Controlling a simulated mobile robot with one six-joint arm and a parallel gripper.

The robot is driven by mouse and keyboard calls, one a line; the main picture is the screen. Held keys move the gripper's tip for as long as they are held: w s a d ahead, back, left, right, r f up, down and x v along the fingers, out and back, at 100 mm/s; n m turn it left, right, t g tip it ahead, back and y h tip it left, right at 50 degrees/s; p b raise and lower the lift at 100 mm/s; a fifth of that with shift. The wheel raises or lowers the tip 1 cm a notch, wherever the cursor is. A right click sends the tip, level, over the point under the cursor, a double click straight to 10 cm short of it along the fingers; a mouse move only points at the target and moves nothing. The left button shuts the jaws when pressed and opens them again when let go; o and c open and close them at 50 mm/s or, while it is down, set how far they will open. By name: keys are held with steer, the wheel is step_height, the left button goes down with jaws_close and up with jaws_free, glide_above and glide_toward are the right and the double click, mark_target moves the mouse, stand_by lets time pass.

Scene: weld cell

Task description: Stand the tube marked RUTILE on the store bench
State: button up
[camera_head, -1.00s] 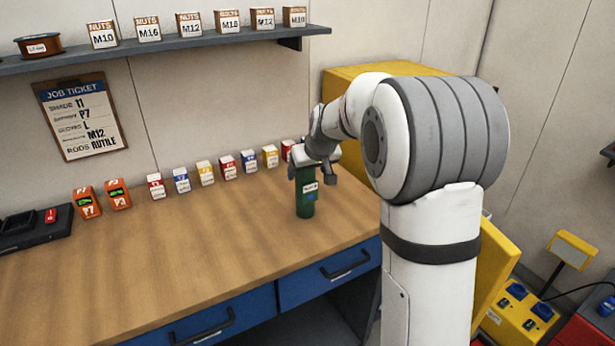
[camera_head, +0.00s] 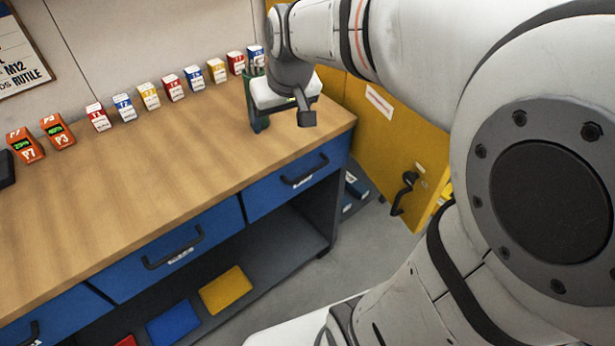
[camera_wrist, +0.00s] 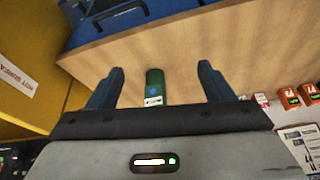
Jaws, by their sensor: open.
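A green tube (camera_wrist: 154,85) with a white label and a blue mark stands on the wooden top of the store bench (camera_head: 180,140). Its lettering is too small to read. In the head view the tube (camera_head: 250,97) is mostly hidden behind my gripper (camera_head: 283,116), near the bench's right end. In the wrist view my gripper (camera_wrist: 161,72) is open, with one finger on each side of the tube and a clear gap to both. The tube looks upright, and the jaws are not closed on it.
A row of small labelled boxes (camera_head: 172,88) stands along the wall behind the tube. Two orange boxes (camera_head: 58,132) stand further left. A yellow cabinet (camera_head: 385,140) with a handle is right of the bench. The bench's middle and front are clear.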

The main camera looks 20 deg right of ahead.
steer(key=s+f+g, duration=0.1)
steer(key=s+f, duration=0.2)
steer(key=s, duration=0.4)
steer(key=s+f+m, duration=0.1)
steer(key=s+f, duration=0.1)
steer(key=s, duration=0.5)
steer(key=shift+s+d+f+g+h, duration=0.2)
steer(key=shift+d+f+g+h, duration=0.1)
steer(key=shift+d+f+g, duration=0.1)
